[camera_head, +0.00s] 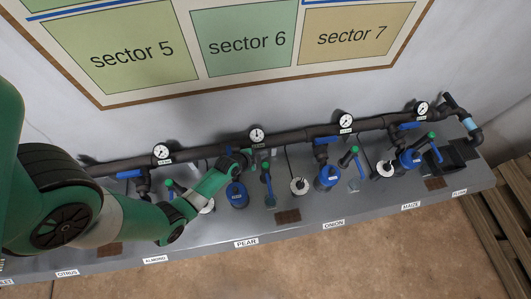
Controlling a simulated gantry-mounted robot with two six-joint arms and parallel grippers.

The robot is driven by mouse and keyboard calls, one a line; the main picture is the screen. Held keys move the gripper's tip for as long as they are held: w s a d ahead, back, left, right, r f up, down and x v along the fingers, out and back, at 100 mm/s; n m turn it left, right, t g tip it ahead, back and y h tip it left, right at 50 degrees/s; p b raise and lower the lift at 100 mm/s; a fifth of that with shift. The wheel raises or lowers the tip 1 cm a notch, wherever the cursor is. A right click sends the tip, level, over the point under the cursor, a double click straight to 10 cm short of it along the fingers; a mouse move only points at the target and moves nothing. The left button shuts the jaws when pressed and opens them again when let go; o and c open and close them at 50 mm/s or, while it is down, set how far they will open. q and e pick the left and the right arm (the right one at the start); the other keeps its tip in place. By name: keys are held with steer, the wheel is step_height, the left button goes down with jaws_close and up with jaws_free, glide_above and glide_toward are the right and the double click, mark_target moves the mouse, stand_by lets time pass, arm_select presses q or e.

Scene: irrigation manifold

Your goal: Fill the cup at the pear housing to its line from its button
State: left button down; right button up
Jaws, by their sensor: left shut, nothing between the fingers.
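The pear housing (237,194) is a blue body on the grey shelf, behind the PEAR label (246,243). A small cup (270,201) appears to stand just right of it, below a blue spout-like part (267,178); its line and water level are too small to tell. My left gripper (256,162) is shut and empty above and right of the housing, next to the dark pipe. It hides the pear button, and I cannot tell whether it touches it. My right gripper is out of view.
A dark pipe (290,137) with several gauges runs along the wall. The onion housing (329,177) and maize housing (410,158) stand to the right, with green-topped parts beside them. A wooden pallet (497,225) lies at the right.

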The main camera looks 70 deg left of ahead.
mark_target(263, 166)
arm_select(q)
step_height(263, 166, down, 8)
steer(key=b, duration=0.6)
steer(key=shift+r, duration=0.25)
stand_by(1.4)
steer(key=shift+f+b, duration=0.45)
steer(key=shift+b, duration=0.15)
steer(key=shift+f+b, duration=0.55)
stand_by(0.3)
stand_by(0.3)
steer(key=shift+r+p, duration=0.9)
steer(key=shift+r, duration=0.1)
steer(key=shift+r, duration=0.1)
step_height(263, 166, up, 5)
steer(key=p, duration=0.4)
steer(key=shift+p, duration=0.35)
